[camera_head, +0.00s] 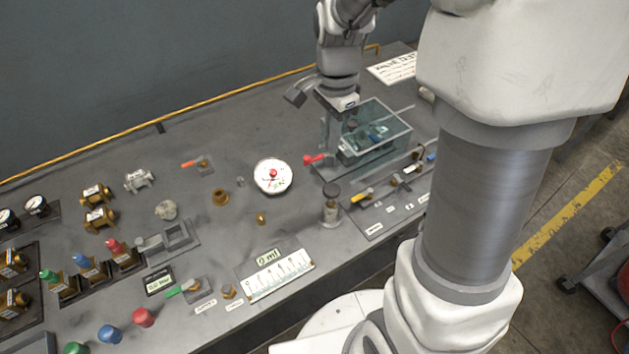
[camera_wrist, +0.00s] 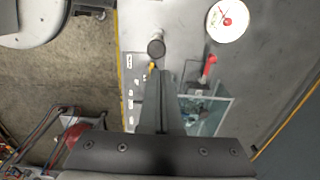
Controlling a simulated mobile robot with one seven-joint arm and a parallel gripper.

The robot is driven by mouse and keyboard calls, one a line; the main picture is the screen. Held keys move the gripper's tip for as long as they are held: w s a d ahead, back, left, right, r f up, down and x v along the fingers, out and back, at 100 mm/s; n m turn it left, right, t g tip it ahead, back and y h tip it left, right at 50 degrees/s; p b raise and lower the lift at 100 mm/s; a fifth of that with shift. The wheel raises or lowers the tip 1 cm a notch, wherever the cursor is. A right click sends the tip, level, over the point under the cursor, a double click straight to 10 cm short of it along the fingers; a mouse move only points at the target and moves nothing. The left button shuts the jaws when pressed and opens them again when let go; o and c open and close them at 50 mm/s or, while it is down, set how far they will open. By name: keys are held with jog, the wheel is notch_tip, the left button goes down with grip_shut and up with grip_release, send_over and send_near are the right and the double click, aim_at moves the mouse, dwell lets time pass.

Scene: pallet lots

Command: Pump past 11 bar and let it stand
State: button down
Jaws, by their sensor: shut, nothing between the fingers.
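A round white gauge (camera_head: 273,176) with a red centre lies face up mid-bench; it also shows in the wrist view (camera_wrist: 228,19). Its reading is too small to tell. A clear-walled box (camera_head: 385,141) stands to its right, with a red handle (camera_head: 314,159) at its left side; the handle also shows in the wrist view (camera_wrist: 208,67). A dark-capped post (camera_head: 331,203) stands near the front edge, its cap also in the wrist view (camera_wrist: 156,48). My gripper (camera_wrist: 164,74) is shut and empty, above the bench by the clear box. Which part is the pump I cannot tell.
Yellow (camera_head: 361,195) and blue-handled (camera_head: 430,158) valves sit along the front right. A white scale plate (camera_head: 276,274), brass fittings (camera_head: 96,194) and coloured knobs (camera_head: 143,317) fill the left. A yellow pipe (camera_head: 160,126) runs along the back. Bare bench lies behind the gauge.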

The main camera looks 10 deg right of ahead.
aim_at(331, 190)
jog(key=r+b, duration=0.1)
jog(key=b, duration=0.1)
jog(key=r+b, duration=0.1)
jog(key=shift+s+r+b, duration=0.15)
jog(key=shift+s+b, duration=0.2)
jog(key=shift+b, duration=0.05)
notch_tip(331, 190, down, 14)
jog(key=shift+d+f+b, duration=0.1)
jog(key=shift+b, duration=0.4)
dwell(0.4)
notch_tip(331, 190, down, 3)
jog(key=b, duration=0.2)
jog(key=shift+f+b, duration=0.2)
jog(key=shift+b, duration=0.15)
jog(key=shift+s, duration=0.15)
jog(key=shift+f, duration=0.1)
